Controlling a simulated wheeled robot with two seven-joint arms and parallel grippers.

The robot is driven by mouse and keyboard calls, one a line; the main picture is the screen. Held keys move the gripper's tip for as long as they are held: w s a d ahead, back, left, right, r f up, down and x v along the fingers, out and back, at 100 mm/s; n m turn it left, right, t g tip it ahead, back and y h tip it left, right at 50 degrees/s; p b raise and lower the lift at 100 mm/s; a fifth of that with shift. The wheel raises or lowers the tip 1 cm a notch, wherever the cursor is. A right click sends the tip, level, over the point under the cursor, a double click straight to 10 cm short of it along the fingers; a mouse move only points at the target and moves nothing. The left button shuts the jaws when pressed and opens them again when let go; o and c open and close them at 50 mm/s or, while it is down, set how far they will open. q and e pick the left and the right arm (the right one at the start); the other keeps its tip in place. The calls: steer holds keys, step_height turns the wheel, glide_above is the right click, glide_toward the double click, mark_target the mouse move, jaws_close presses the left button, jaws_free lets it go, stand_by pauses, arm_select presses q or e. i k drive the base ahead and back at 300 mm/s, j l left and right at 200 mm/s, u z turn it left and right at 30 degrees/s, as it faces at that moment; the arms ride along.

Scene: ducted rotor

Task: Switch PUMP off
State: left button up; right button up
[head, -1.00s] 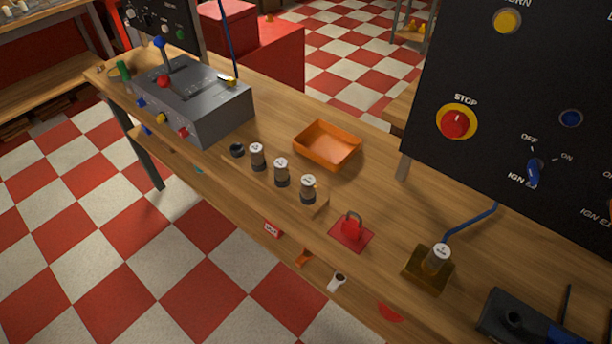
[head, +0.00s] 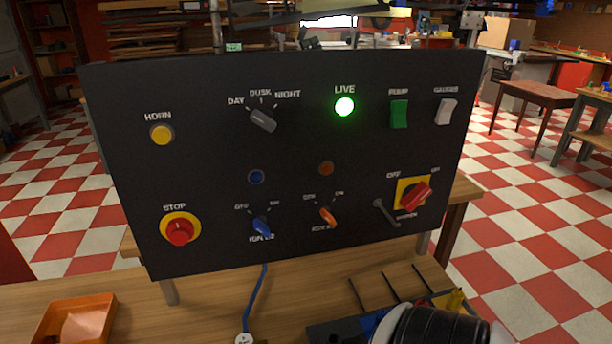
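The PUMP switch (head: 399,114) is a green rocker in the upper right of the black control panel (head: 300,205), below its PUMP label. It sits between the lit green LIVE lamp (head: 344,107) and a white rocker (head: 446,111). I cannot tell from this angle which way the PUMP rocker is tipped. Neither of my grippers shows in the head view, and nothing is touching the switch.
The panel also carries a yellow HORN button (head: 161,135), red STOP button (head: 179,231), grey selector (head: 263,120), blue and orange ignition switches and a red rotary switch (head: 416,197). An orange tray (head: 102,303) and a black ribbed object (head: 440,328) lie in front.

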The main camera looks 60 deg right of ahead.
mark_target(399, 108)
steer(key=z, duration=1.85)
